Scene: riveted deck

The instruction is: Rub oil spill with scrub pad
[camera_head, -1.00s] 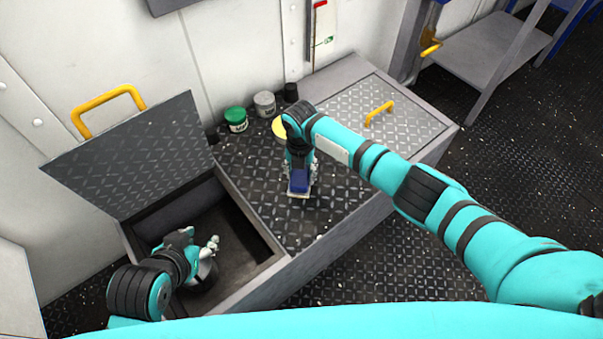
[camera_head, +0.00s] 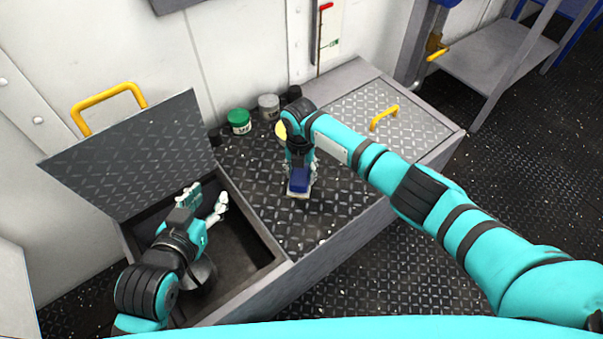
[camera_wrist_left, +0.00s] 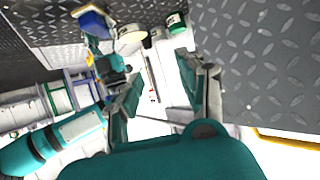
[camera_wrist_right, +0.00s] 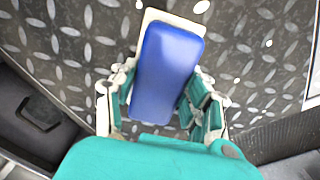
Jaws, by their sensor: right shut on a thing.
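The scrub pad (camera_head: 299,184) has a blue grip on a pale base. My right gripper (camera_head: 303,172) is shut on it and holds it at the dark tread-plate top (camera_head: 260,170). In the right wrist view the blue scrub pad (camera_wrist_right: 165,75) sits between the fingers, its pale base showing at the far end. I cannot tell whether the base touches the plate. I cannot make out the oil spill on the dark, speckled plate. My left gripper (camera_head: 205,203) is open and empty over the open bin, and its parted fingers also show in the left wrist view (camera_wrist_left: 158,88).
The open bin (camera_head: 262,232) has a raised lid (camera_head: 130,155) with a yellow handle. A green-lidded jar (camera_head: 239,121), a grey-lidded jar (camera_head: 268,107) and other small containers stand along the wall. A closed lid (camera_head: 365,110) with a yellow handle is at right.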

